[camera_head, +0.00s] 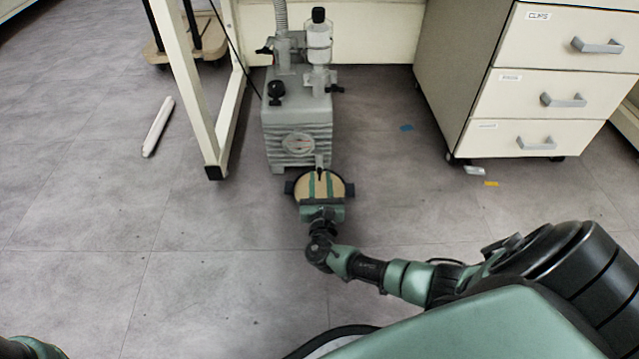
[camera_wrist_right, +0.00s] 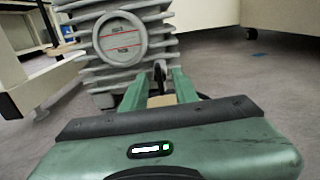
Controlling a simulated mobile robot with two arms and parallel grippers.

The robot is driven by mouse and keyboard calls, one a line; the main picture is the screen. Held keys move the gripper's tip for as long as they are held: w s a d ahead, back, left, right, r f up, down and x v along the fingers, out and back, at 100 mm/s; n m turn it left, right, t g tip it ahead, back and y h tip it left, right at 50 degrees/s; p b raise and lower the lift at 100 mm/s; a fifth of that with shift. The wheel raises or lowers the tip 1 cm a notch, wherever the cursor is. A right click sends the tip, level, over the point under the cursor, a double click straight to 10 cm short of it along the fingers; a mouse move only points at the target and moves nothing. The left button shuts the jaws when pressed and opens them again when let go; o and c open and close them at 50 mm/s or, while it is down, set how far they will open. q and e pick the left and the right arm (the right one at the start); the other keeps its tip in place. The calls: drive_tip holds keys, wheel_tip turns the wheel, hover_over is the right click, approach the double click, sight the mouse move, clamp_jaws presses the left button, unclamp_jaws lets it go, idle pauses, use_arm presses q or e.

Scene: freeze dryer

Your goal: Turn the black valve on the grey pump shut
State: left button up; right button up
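The grey pump (camera_head: 297,125) stands on the floor beside a cream frame leg. Its ribbed body and round front plate (camera_wrist_right: 121,38) fill the upper left of the right wrist view. A small black valve (camera_wrist_right: 160,72) sits low on the pump's front, on a short pale spout; in the head view it is a small dark piece (camera_head: 319,173). My right gripper (camera_head: 321,177) is open, its two green fingers pointing at the pump. In the wrist view the valve lies between the fingertips (camera_wrist_right: 156,80), with gaps on both sides; contact cannot be told. My left gripper is out of view.
A round beige dish (camera_head: 341,181) with dark side handles lies beneath my right fingers. The pump also carries a black knob (camera_head: 276,90) and a black-capped clear cylinder (camera_head: 319,35). A drawer cabinet (camera_head: 480,90) stands right. The floor in front is mostly clear.

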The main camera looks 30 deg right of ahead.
drive_tip(key=shift+w+d, duration=0.1)
drive_tip(key=shift+w, duration=0.1)
clamp_jaws()
